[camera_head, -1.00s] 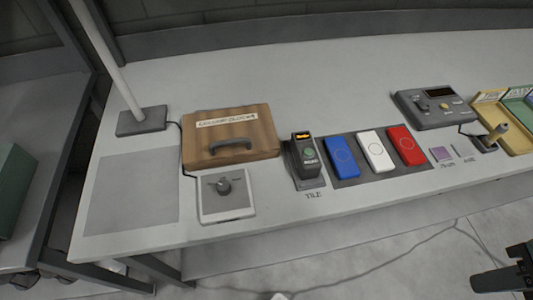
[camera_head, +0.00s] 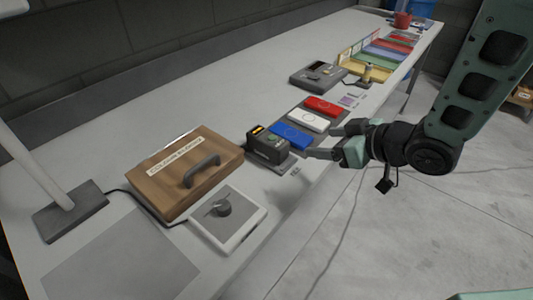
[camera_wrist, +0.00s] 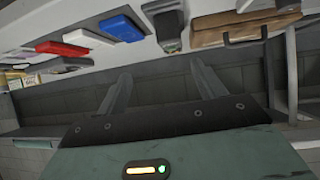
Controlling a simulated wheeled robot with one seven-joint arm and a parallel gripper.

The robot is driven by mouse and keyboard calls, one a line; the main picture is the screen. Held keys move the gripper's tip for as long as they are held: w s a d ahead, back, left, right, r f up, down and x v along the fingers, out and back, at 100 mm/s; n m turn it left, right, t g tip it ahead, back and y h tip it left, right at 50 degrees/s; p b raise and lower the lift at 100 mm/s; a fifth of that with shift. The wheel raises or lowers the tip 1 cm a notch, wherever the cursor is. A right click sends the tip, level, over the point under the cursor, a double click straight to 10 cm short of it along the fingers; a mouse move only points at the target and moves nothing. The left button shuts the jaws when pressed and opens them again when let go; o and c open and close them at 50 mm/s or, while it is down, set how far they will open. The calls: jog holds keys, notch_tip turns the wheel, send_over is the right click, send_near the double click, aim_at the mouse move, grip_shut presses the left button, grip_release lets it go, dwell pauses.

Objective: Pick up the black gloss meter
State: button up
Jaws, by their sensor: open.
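The black gloss meter (camera_head: 266,145), with a lit orange display and a green button, stands upright on a small grey base on the bench, between the wooden case and the blue block. It also shows at the top of the wrist view (camera_wrist: 163,19), partly cut by the frame edge. My gripper (camera_head: 322,142) is open and empty, at the bench's front edge to the right of the meter in the head view, apart from it. In the wrist view both fingers (camera_wrist: 161,74) are spread, with nothing between them.
A wooden case (camera_head: 185,170) with a handle and a white dial box (camera_head: 229,219) lie left of the meter. Blue (camera_head: 291,136), white (camera_head: 308,120) and red (camera_head: 324,105) blocks lie on a dark mat beyond it. A grey control box (camera_head: 318,75) stands farther back.

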jog(key=f+y, duration=0.1)
jog(key=y, duration=0.1)
send_near(272, 137)
jog(key=shift+n, duration=0.4)
jog(key=x, duration=0.6)
jog(key=shift+w+d+f+b, duration=0.2)
jog(key=shift+f+b, duration=0.1)
jog(key=shift+f, duration=0.1)
jog(key=x, duration=0.1)
jog(key=p+x, duration=0.1)
jog(key=x, duration=0.2)
jog(key=shift+a+r, duration=0.2)
jog(key=shift+a, duration=0.4)
jog(key=shift+w+a+f, duration=0.2)
jog(key=shift+w, duration=0.1)
jog(key=c, duration=1.4)
jog(key=shift+r, duration=0.1)
